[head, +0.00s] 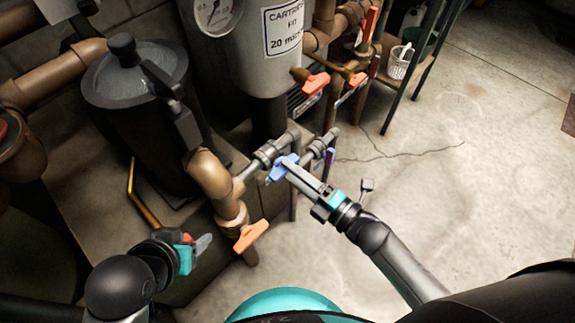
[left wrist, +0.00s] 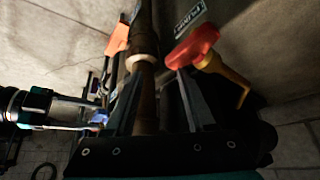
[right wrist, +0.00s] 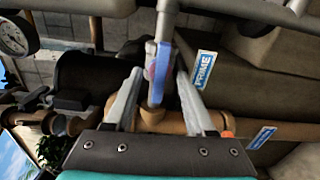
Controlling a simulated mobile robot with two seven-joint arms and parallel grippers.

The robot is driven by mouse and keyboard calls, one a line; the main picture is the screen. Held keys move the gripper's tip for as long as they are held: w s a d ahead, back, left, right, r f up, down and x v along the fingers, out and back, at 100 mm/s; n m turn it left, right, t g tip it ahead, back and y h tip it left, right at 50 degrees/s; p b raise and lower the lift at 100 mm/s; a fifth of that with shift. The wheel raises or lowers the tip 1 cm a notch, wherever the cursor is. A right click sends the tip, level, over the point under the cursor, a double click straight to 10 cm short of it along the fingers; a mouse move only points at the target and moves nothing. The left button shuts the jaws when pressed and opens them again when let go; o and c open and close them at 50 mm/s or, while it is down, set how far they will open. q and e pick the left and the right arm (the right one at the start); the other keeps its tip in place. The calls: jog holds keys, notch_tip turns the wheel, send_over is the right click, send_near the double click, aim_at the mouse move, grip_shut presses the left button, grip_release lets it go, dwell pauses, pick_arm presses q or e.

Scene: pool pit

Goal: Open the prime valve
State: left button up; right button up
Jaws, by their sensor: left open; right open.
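The blue valve handle (head: 277,174) sits on a grey pipe fitting in the middle of the head view. In the right wrist view the blue handle (right wrist: 163,65) stands between the open fingers of my right gripper (right wrist: 160,90), beside a blue-and-white PRIME label (right wrist: 204,70). The fingers are on either side of it; whether they touch it I cannot tell. In the head view my right gripper (head: 288,166) partly covers the handle. My left gripper (head: 200,243) is open and empty, low at the left. The left wrist view shows it near a red handle (left wrist: 195,45).
An orange handle (head: 250,235) is on the lower pipe between my grippers. A dark pump pot (head: 135,105) and a grey cartridge filter (head: 262,60) stand behind. Two orange-red handles (head: 316,84) are at upper right. Open concrete floor (head: 440,130) lies to the right.

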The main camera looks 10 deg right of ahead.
jog(key=p+v, duration=0.1)
jog(key=v, duration=0.5)
jog(key=shift+s+d, duration=0.3)
dwell(1.2)
